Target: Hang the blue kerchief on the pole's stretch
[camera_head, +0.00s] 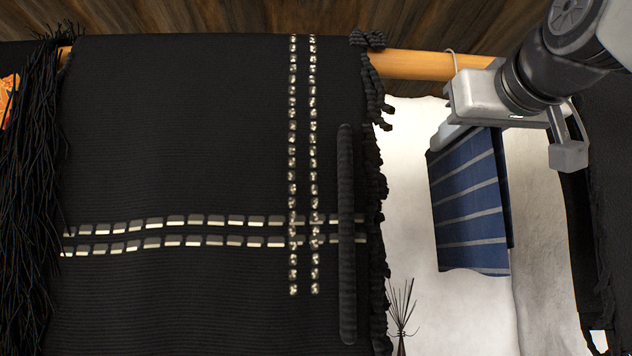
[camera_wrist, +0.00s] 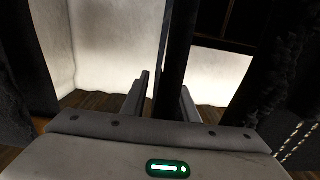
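The blue kerchief (camera_head: 468,205) with pale stripes hangs nearly straight down below my gripper (camera_head: 450,137) at the right of the head view. It hangs in front of the white wall, its top edge lower in the picture than the pole (camera_head: 410,65). The pole is light wood, with a bare stretch between the black textile and my gripper. My gripper is shut on the kerchief's top; the wrist view shows the fingers (camera_wrist: 164,98) with a dark strip of cloth between them. The gripper body hides the pole's right part.
A large black textile (camera_head: 180,130) with metallic trim and tassels hangs over the pole at left and centre. Another dark cloth (camera_head: 610,200) hangs at far right. A thin pale loop (camera_head: 452,59) is at the pole. Dry twigs (camera_head: 402,310) stand below, before the white wall (camera_head: 405,170).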

